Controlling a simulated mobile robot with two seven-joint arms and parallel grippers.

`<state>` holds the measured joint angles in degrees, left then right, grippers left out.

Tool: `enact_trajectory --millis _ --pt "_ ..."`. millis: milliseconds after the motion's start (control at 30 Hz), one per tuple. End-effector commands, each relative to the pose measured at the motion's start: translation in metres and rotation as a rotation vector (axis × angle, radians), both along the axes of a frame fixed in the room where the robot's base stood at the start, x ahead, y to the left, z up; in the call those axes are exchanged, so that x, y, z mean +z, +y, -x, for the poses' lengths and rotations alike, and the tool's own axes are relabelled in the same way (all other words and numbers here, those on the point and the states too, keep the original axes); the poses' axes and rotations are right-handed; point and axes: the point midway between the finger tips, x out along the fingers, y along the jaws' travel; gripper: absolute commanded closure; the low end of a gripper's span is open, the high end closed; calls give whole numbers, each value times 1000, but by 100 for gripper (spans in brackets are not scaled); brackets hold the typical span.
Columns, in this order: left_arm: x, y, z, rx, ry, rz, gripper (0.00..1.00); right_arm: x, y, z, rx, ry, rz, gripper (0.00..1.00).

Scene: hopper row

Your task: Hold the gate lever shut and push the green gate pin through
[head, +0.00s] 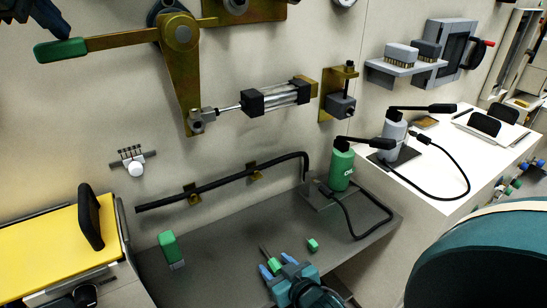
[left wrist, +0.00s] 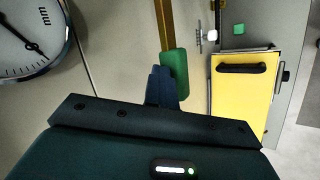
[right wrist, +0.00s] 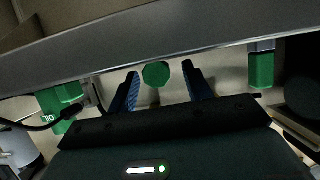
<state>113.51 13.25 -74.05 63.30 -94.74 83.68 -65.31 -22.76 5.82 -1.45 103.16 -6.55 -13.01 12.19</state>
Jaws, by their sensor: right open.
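The gate lever's brass bar (head: 125,40) has a green grip (head: 60,50) and hangs on the wall at upper left. In the left wrist view the green grip (left wrist: 175,76) is just beyond and right of my left gripper (left wrist: 161,76), whose fingers look shut together with nothing visible between them. My right gripper (head: 276,267) is open at the bench. In the right wrist view a green round head (right wrist: 156,74), apparently the pin's, shows between the spread fingers of the right gripper (right wrist: 160,80), with gaps on both sides.
A small green block (head: 313,244) and a green-and-grey block (head: 169,246) are on the grey bench (head: 215,265). A green oil bottle (head: 341,168) stands at its right back. A black pipe (head: 225,182) runs along the wall. A yellow panel (head: 45,245) is at left.

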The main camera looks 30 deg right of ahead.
Motion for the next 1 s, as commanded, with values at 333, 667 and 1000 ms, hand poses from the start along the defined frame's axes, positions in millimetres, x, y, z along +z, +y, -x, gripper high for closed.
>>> enact_trajectory --millis 333,667,1000 --pt "-9 -4 2 -8 19 -9 100 -1 0 0 0 0 0 73" --pt "-9 -3 2 -8 19 -9 100 0 0 0 0 -1 0 98" --pt "-9 -3 2 -8 19 -9 100 13 0 0 0 -4 0 98"
